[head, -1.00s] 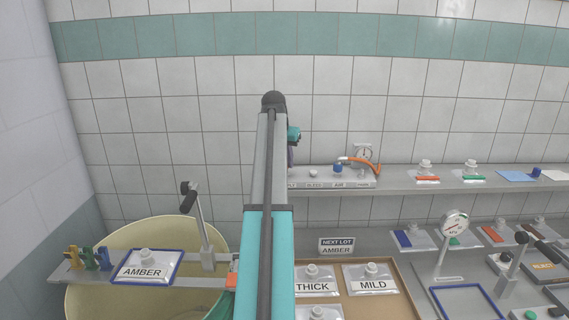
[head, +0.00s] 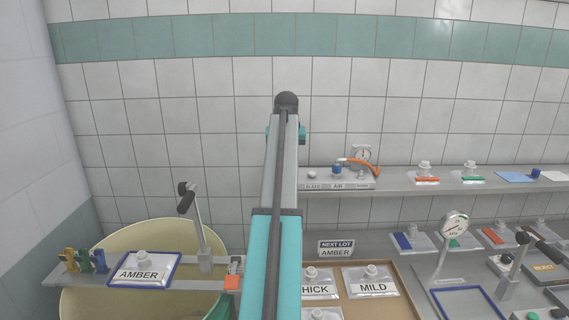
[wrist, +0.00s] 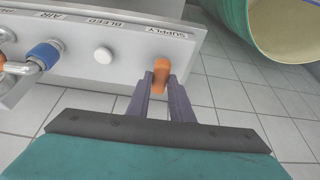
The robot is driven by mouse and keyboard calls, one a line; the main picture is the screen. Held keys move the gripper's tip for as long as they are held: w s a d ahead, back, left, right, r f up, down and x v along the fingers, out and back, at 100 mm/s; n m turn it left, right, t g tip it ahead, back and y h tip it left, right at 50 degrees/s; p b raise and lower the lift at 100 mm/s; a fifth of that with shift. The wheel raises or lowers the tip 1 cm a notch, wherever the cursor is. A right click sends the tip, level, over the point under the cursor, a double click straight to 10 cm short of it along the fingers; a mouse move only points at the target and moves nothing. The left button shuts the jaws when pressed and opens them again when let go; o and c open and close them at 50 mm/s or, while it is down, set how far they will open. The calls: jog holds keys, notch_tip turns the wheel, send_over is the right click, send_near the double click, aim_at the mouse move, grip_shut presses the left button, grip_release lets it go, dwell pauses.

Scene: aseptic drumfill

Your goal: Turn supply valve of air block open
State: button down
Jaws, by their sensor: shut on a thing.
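The air block (wrist: 85,48) shows in the wrist view with BLEED, AIR and SUPPLY labels upside down. Its supply valve (wrist: 162,70) is a small orange handle by the SUPPLY label, pointing toward my gripper. My gripper (wrist: 161,88) is shut on this handle with its two dark purple fingers. In the head view the air block (head: 340,185) sits on the upper shelf, and my arm hides its left end with the supply valve. A blue fitting (wrist: 46,53) and a white round knob (wrist: 103,55) are on the block.
A gauge (head: 362,153) and an orange hose (head: 359,163) stand at the block. The upper shelf (head: 405,184) carries capped pouches to the right. Below are a board with THICK and MILD pouches (head: 373,281), a lever stand (head: 203,235) and a large drum (head: 110,245).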

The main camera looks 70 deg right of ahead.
jog(key=shift+s+d+r, duration=0.1)
jog(key=shift+s, duration=0.05)
jog(key=c, duration=1.6)
grip_release()
jog(key=shift+r, duration=0.1)
jog(key=shift+b+v, duration=2.4)
jog(key=shift+v, duration=4.4)
